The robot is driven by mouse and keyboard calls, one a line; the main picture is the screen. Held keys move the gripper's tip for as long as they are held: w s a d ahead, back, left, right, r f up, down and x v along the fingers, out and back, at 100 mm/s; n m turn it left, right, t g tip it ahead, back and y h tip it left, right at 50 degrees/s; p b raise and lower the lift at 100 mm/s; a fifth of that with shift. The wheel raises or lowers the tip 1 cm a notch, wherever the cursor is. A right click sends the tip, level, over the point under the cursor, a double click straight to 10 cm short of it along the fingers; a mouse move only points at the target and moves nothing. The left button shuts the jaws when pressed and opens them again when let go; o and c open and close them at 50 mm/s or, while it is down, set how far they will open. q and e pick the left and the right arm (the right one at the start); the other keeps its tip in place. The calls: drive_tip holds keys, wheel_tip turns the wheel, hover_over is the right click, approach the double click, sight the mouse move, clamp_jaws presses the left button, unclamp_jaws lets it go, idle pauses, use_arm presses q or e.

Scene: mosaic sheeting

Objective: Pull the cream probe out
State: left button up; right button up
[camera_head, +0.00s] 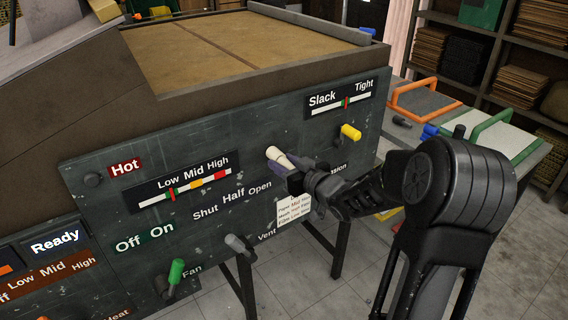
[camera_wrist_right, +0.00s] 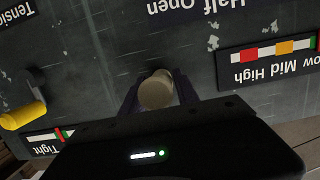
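The cream probe (camera_head: 279,157) sticks out of the dark control panel (camera_head: 225,130), right of the Low Mid High gauge. In the right wrist view its round cream end (camera_wrist_right: 157,90) shows between the two purple-tinted fingers. My right gripper (camera_head: 290,165) is at the probe, with a finger on each side of it. The fingers look close against the probe, but whether they grip it is hard to make out. My left gripper is not in view.
A yellow handle (camera_head: 350,132) sits right of the probe, under the Slack Tight gauge. A grey handle (camera_head: 238,244) and a green handle (camera_head: 176,271) stick out lower down. A table with orange-handled (camera_head: 423,97) and green-handled (camera_head: 500,130) frames stands at right.

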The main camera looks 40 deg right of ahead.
clamp_jaws()
idle(0.7)
